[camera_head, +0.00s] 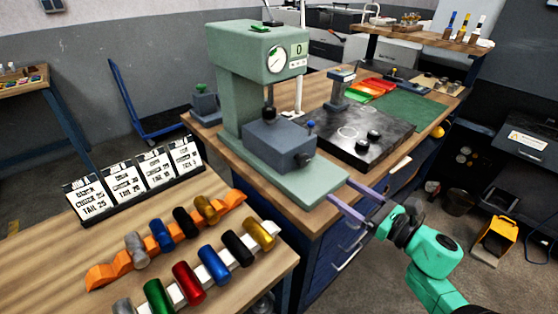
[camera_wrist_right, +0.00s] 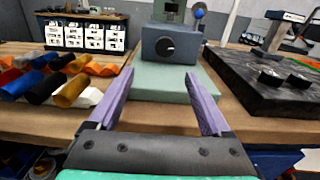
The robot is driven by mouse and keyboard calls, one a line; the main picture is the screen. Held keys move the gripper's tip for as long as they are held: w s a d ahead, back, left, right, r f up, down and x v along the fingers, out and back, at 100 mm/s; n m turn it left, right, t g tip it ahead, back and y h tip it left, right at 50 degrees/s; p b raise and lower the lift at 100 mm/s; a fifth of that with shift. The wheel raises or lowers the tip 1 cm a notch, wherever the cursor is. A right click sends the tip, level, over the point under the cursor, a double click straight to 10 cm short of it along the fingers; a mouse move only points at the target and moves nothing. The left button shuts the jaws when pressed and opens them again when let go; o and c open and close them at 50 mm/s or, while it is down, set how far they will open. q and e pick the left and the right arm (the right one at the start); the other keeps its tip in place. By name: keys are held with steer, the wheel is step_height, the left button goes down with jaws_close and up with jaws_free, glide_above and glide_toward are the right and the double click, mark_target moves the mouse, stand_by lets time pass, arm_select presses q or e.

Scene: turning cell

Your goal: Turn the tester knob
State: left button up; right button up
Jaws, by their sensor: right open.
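The tester (camera_head: 238,95) is a green column machine with a round dial (camera_head: 276,61), standing on the wooden bench. A blue-grey block (camera_head: 272,143) sits on its base plate, with a black knob (camera_head: 303,159) on its front face. In the right wrist view the knob (camera_wrist_right: 166,48) faces me, above and between my finger tips. My right gripper (camera_head: 342,191) is open and empty, its purple fingers near the front end of the base plate, apart from the knob. My left gripper is not in view.
A black plate (camera_head: 345,138) with small black knobs lies right of the tester. Coloured cylinders on orange and white racks (camera_head: 205,285) and label cards (camera_head: 135,178) occupy the near-left table. A yellow container (camera_head: 497,238) stands on the floor at right.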

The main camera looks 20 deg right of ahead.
mark_target(305, 163)
steer(key=w, duration=0.1)
steer(key=w+p, duration=0.1)
steer(key=w, duration=0.1)
steer(key=shift+d+r, duration=0.2)
steer(key=shift+r, duration=0.15)
steer(key=p+x, duration=0.1)
steer(key=x, duration=0.4)
steer(key=shift+a, duration=0.2)
steer(key=p+x, duration=0.1)
steer(key=x, duration=0.3)
steer(key=shift+w+a+f, duration=0.1)
steer(key=shift+w+f, duration=0.05)
steer(key=shift+w, duration=0.1)
steer(key=shift+w+f, duration=0.15)
steer(key=shift+w, duration=0.1)
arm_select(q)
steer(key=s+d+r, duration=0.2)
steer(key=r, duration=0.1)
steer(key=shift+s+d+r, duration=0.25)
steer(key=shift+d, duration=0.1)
arm_select(e)
steer(key=shift+a, duration=0.1)
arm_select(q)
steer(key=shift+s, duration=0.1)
arm_select(e)
steer(key=shift+c, duration=0.4)
